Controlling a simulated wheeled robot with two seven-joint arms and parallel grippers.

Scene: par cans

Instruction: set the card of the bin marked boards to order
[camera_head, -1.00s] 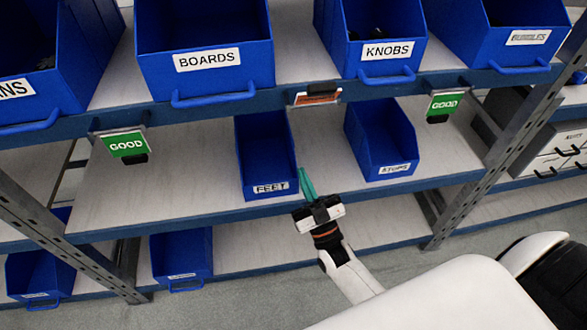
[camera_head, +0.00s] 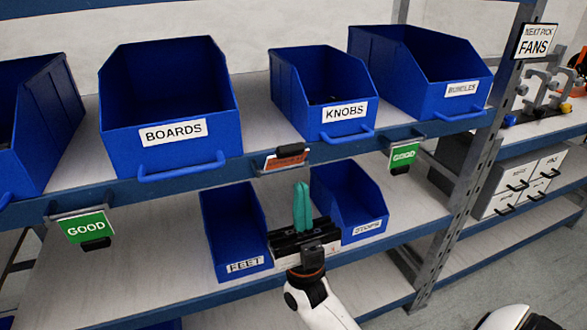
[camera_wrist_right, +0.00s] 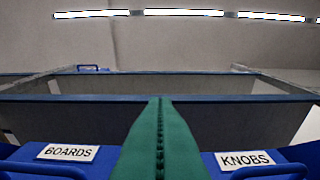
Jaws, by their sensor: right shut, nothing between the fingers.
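The blue bin marked BOARDS (camera_head: 190,155) stands on the upper shelf, left of the KNOBS bin (camera_head: 325,120). Both labels also show in the right wrist view, BOARDS (camera_wrist_right: 67,152) at left and KNOBS (camera_wrist_right: 245,160) at right. On the shelf edge below hang a green GOOD card (camera_head: 86,227), left of the BOARDS bin's handle, and an orange card (camera_head: 286,158), right of it, tilted and seen at a slant. I cannot tell which belongs to BOARDS. My right gripper (camera_head: 302,207) is shut and empty, teal fingers up, below the orange card, apart from it. My left gripper is out of view.
Another green GOOD card (camera_head: 403,157) hangs at right, below the BUNDLES bin (camera_head: 450,105). The FEET bin (camera_head: 225,250) and another bin (camera_head: 355,215) stand on the lower shelf near my gripper. A metal upright (camera_head: 470,190) closes the right side.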

